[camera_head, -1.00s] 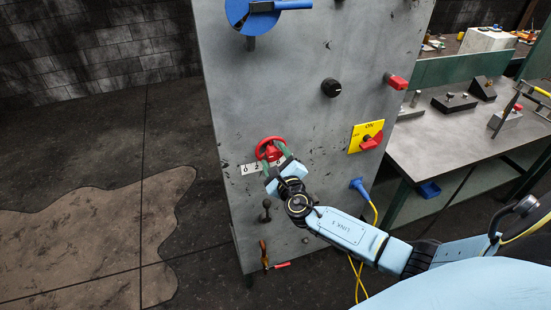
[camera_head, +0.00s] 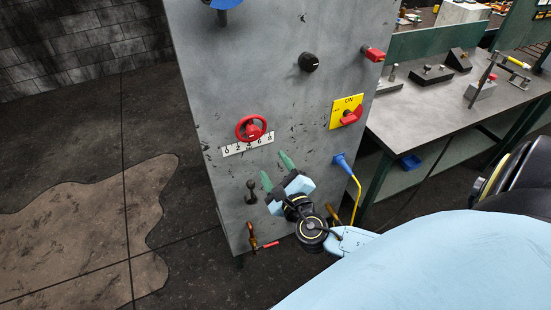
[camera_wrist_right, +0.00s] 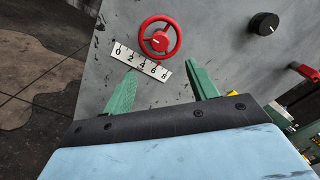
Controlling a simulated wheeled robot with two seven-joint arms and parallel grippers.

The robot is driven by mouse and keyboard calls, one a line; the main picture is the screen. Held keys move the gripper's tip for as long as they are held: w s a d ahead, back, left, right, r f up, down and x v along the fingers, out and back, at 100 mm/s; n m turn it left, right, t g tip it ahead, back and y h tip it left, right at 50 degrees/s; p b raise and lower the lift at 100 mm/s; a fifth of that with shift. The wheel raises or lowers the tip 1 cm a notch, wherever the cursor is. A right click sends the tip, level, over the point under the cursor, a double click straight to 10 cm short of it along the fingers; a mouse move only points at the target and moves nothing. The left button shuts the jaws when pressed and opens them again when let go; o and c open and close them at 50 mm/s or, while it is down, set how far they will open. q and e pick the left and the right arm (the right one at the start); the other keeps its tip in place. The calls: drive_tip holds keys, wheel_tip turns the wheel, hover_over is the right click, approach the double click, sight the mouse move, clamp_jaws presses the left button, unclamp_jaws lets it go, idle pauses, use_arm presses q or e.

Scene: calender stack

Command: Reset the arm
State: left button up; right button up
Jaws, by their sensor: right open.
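My right gripper (camera_head: 277,171) is open and empty, in front of the grey panel (camera_head: 250,80), below and slightly right of the red handwheel (camera_head: 251,129). In the right wrist view its two green fingers (camera_wrist_right: 163,87) stand apart, with nothing between them. The red handwheel (camera_wrist_right: 160,37) is clear of the fingers there, just above the white number scale (camera_wrist_right: 140,61). My right arm comes in from the lower right of the head view. My left gripper does not show.
The panel also carries a black knob (camera_head: 309,62), a yellow switch plate (camera_head: 340,113) with a red handle, and a blue plug (camera_head: 342,162) with a yellow cable. A grey workbench (camera_head: 430,105) stands at right. The floor at left is clear.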

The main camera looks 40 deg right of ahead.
idle(0.5)
drive_tip(key=s+d+f+m+g+b, duration=0.1)
drive_tip(key=s+f+m+g+b, duration=0.3)
drive_tip(key=f, duration=0.8)
drive_tip(key=s+d+f+m+g+y+b, duration=0.15)
drive_tip(key=s+f+m, duration=0.25)
drive_tip(key=f+m, duration=0.55)
drive_tip(key=s+f+m+g+h+b, duration=0.1)
drive_tip(key=s+f+m+g+b, duration=0.25)
drive_tip(key=f, duration=1.05)
use_arm(q)
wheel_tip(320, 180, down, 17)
drive_tip(key=b, duration=0.8)
use_arm(e)
drive_tip(key=s+a+f+m+g+y, duration=0.2)
drive_tip(key=s+a+f+m+g, duration=0.1)
drive_tip(key=s+f+m, duration=0.8)
drive_tip(key=s+a+f+m+g+y, duration=0.2)
drive_tip(key=s+a+f+m+g, duration=0.2)
drive_tip(key=s+f+m, duration=0.7)
drive_tip(key=s+a+f, duration=0.1)
drive_tip(key=s+f, duration=0.2)
drive_tip(key=s, duration=0.2)
drive_tip(key=shift+s+a+m, duration=0.25)
drive_tip(key=shift+a+m, duration=0.15)
